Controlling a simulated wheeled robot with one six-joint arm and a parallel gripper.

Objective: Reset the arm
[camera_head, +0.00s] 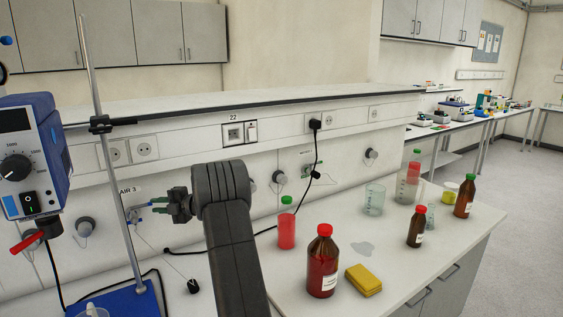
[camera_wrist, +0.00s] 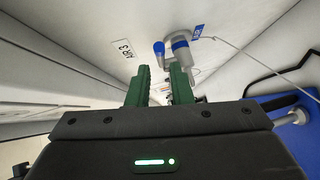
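My dark arm (camera_head: 232,240) rises from the bottom centre of the head view and bends at the top. My gripper (camera_head: 153,205) points left from it, in front of the white wall panel. The wrist view shows my gripper (camera_wrist: 160,77) with two green fingers apart. No held object shows between them. Past the fingertips, in the wrist view, a white and blue wall fitting (camera_wrist: 183,48) appears close behind the right finger. I cannot tell whether they touch.
A blue stirrer unit (camera_head: 38,150) and metal stand rod (camera_head: 105,150) stand left of my gripper. On the bench at right are a red-capped brown bottle (camera_head: 322,265), a red-filled green-capped bottle (camera_head: 287,230), a yellow sponge (camera_head: 363,280) and a beaker (camera_head: 374,202). A shelf (camera_head: 240,103) runs behind.

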